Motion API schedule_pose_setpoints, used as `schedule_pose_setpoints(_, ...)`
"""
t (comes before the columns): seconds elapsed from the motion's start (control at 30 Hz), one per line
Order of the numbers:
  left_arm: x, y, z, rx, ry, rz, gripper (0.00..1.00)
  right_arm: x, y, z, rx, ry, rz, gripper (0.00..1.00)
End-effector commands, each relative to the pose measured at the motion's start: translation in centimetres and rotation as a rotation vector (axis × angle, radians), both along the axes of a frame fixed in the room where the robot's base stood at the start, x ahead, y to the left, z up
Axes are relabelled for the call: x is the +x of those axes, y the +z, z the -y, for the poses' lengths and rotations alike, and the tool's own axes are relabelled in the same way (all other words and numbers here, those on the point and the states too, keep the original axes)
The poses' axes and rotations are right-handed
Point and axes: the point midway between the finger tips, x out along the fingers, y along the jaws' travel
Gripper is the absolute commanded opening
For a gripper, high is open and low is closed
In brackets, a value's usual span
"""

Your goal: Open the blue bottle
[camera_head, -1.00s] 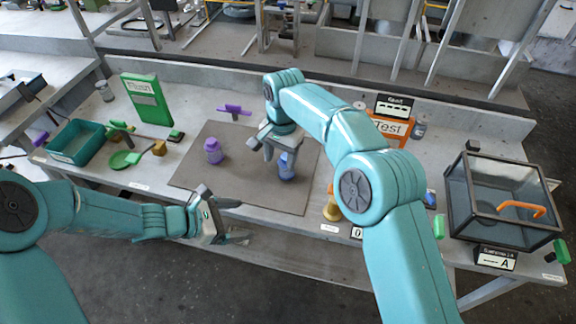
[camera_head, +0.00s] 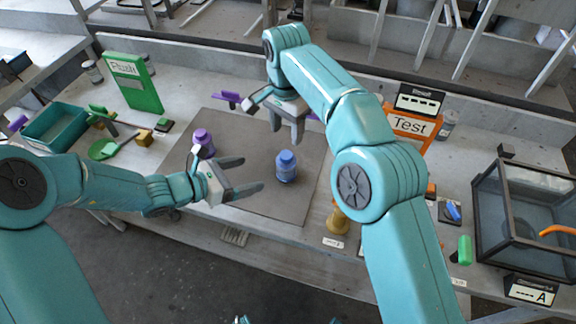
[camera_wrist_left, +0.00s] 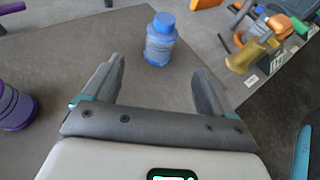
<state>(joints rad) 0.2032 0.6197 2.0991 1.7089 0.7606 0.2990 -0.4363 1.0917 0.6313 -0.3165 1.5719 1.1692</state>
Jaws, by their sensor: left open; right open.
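The blue bottle (camera_head: 286,167) stands upright on the grey mat (camera_head: 262,200), with a blue cap on top. In the left wrist view the blue bottle (camera_wrist_left: 160,40) stands beyond the fingertips, roughly between them and touching neither. My left gripper (camera_head: 250,175) is open and empty, to the left of the bottle with its fingers pointing toward it. My right gripper (camera_head: 287,128) is open and empty, pointing down above and behind the bottle, apart from it.
A purple bottle (camera_head: 203,141) stands on the mat behind my left gripper. It also shows in the left wrist view (camera_wrist_left: 14,108). A teal tray (camera_head: 35,138) and green plate (camera_head: 102,150) lie left. A brass piece (camera_head: 338,219) and a glass-sided box (camera_head: 515,220) stand right.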

Motion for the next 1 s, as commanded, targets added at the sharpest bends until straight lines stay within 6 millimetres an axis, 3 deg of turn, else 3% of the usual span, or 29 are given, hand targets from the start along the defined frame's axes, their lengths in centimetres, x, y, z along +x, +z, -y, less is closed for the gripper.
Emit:
schedule_pose_setpoints(0.6, 6.1, -4.9, 9.7, 0.001, -0.003, -0.002, 0.86, -0.2, 0.1, -0.1, 0.001, 0.001, 0.001, 0.56)
schedule_pose_setpoints(0.8, 7.4, -5.7, 11.5, 0.000, -0.002, -0.001, 0.86, -0.1, 0.1, 0.0, 0.001, 0.001, 0.001, 0.56)
schedule_pose_setpoints(1.0, 7.8, -5.9, 11.9, 0.001, 0.000, -0.001, 0.86, 0.0, 0.0, 0.0, 0.001, 0.002, 0.001, 0.56)
